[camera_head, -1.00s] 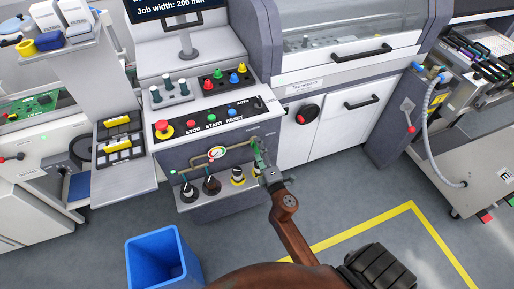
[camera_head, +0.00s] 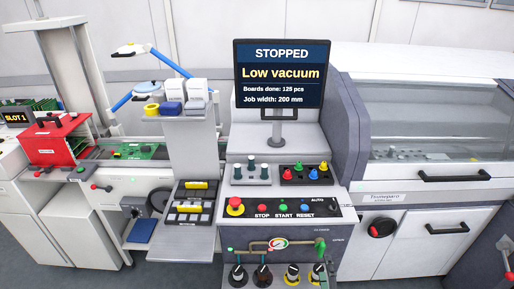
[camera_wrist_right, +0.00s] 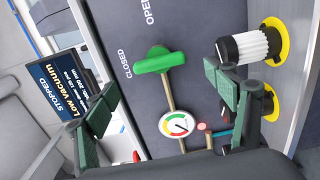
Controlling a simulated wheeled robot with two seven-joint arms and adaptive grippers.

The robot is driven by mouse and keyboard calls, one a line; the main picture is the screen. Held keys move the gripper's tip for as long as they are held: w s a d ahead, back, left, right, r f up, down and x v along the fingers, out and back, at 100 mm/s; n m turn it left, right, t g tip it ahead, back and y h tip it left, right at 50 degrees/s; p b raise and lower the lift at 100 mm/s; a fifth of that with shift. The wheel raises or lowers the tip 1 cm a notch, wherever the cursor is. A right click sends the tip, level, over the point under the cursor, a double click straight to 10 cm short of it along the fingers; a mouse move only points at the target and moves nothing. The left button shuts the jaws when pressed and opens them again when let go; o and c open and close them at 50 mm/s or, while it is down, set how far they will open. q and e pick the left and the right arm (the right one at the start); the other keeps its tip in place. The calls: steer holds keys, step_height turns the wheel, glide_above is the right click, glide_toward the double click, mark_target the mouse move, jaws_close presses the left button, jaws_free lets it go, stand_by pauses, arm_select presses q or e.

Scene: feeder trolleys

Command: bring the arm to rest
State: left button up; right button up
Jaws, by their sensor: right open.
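My right gripper (camera_wrist_right: 160,88) shows in the right wrist view, with its two green-padded fingers wide apart and nothing between them. A green valve handle (camera_wrist_right: 158,62) lies beyond the fingertips, apart from them, on a grey panel marked CLOSED and OPEN. The handle sits crosswise to its pipe, and it also shows upright in the head view (camera_head: 320,248). A pressure gauge (camera_wrist_right: 178,124) is on the same pipework. My left gripper is in neither view.
The monitor (camera_head: 282,76) reads STOPPED, Low vacuum. Below it is the control panel (camera_head: 345,208) with several buttons. Black-and-white filters (camera_wrist_right: 250,46) stand close to one finger. A red case (camera_head: 58,140) is at the left; a hooded machine (camera_head: 425,120) is at the right.

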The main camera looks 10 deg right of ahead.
steer(key=s+d+f+m+g+h, duration=0.3)
steer(key=s+d+f+m+g, duration=0.3)
steer(key=s+d+m, duration=0.45)
steer(key=s+a+f+m+g+y, duration=0.25)
steer(key=s+a+f+g, duration=0.3)
steer(key=s, duration=0.55)
steer(key=s+a+f+m+g+y, duration=0.2)
steer(key=s+a+f+g+y, duration=0.3)
steer(key=s, duration=0.5)
steer(key=s+a+f+p, duration=0.1)
steer(key=s+f+p, duration=0.1)
steer(key=f, duration=1.1)
steer(key=s+a+f+p, duration=0.1)
steer(key=s+f+p, duration=0.1)
steer(key=f, duration=1)
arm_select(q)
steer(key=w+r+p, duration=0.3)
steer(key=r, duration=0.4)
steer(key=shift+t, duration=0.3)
arm_select(e)
steer(key=s+f, duration=0.7)
steer(key=s, duration=0.2)
steer(key=s+f+n, duration=0.1)
steer(key=s+f, duration=0.6)
steer(key=s, duration=0.3)
steer(key=shift+a, duration=0.15)
